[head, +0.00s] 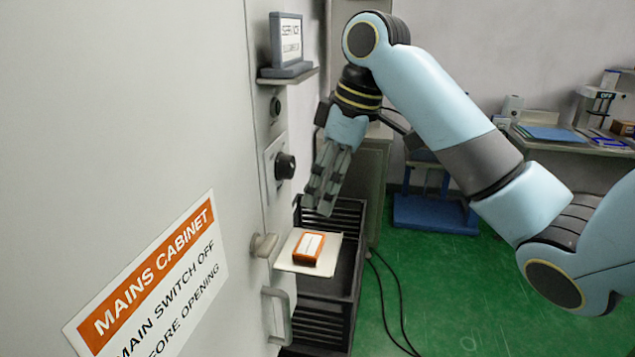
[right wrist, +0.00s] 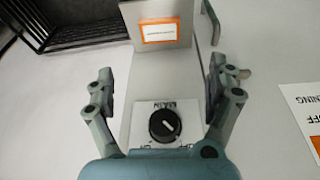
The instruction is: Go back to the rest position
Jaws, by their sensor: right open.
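My right gripper (head: 326,185) hangs in front of the cabinet, above a small shelf and to the right of a black rotary switch (head: 285,166). In the right wrist view my right gripper (right wrist: 165,88) has its two fingers wide apart with nothing between them. The rotary switch (right wrist: 165,125) shows there on its white plate, below the fingertips in the picture. The orange and white box (head: 308,248) lies on the pale shelf (head: 290,266); the box also shows in the right wrist view (right wrist: 160,32). My left gripper is in neither view.
The mains cabinet (head: 120,120) fills the left, with a handle (head: 277,312) and a knob (head: 264,245) sticking out. A sign (head: 287,42) stands on a ledge above. A black crate (head: 345,285) stands below the shelf. Green floor (head: 460,290) is open at right; a desk (head: 575,150) stands behind.

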